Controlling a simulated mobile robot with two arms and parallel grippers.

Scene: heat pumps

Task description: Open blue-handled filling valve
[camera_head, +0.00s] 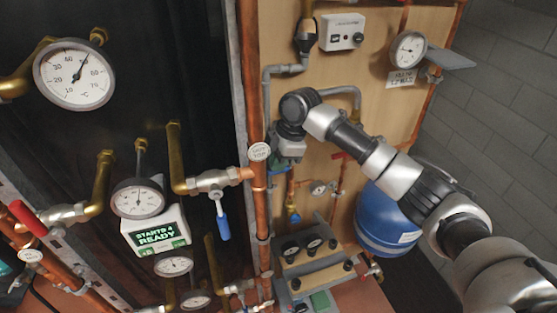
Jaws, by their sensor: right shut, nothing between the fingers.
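A valve with a blue lever handle (222,222) sits on the brass and copper pipe left of the metal upright. Its handle hangs almost straight down, across the horizontal pipe. A smaller blue-handled valve (292,214) is on a vertical copper pipe on the wooden panel; its handle angle is hard to tell. I cannot tell from labels which one is the filling valve. My right gripper (283,164) points down in front of the panel, above the smaller blue handle and apart from it. It is shut and empty; its fingertips are small and partly unclear. My left gripper is out of view.
A display reading "STARTS 4 READY" (157,235) and a thermometer dial (74,74) are at left. A red-handled valve (28,217) is at far left. A blue tank (384,222) stands beneath my right arm. Copper pipes and a gauge box (312,262) crowd the panel.

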